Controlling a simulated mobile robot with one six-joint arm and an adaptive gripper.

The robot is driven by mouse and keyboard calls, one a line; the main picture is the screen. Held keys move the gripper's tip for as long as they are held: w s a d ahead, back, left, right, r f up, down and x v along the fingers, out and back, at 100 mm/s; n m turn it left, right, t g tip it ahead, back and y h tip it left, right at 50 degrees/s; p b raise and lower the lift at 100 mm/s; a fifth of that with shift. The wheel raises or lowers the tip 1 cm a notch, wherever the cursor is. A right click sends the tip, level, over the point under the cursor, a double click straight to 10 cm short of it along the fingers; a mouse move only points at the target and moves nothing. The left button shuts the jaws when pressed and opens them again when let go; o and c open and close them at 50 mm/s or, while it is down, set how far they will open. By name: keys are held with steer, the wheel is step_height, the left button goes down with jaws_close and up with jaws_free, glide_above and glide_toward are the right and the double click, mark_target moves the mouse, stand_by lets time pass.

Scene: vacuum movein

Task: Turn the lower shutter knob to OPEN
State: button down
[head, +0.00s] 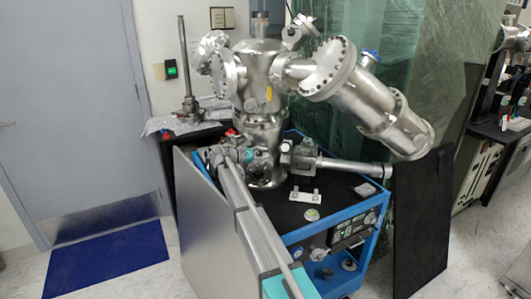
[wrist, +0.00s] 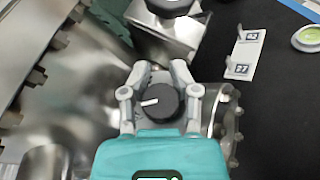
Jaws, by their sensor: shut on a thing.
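A round black knob (wrist: 165,106) with a white pointer line sits between the fingers of my gripper (wrist: 160,80) in the wrist view. The gripper is shut on it, with one grey finger on each side. The pointer points left, slightly downward in the picture. No OPEN marking is legible around it. A second dark knob (wrist: 170,4) on a metal block is cut off by the top edge. In the head view my gripper (head: 246,156) is at the metal fittings beside the steel chamber (head: 262,85); the held knob cannot be made out there.
A blue-framed cart (head: 335,235) with a black top carries the chamber. A white numbered plate (head: 305,196) and a round green-topped item (head: 312,215) lie on it. A large metal tube (head: 375,105) overhangs the right. Metal flanges crowd both sides of my gripper.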

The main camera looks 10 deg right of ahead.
steer(key=shift+w+a+r, duration=0.1)
steer(key=shift+w+a, duration=0.15)
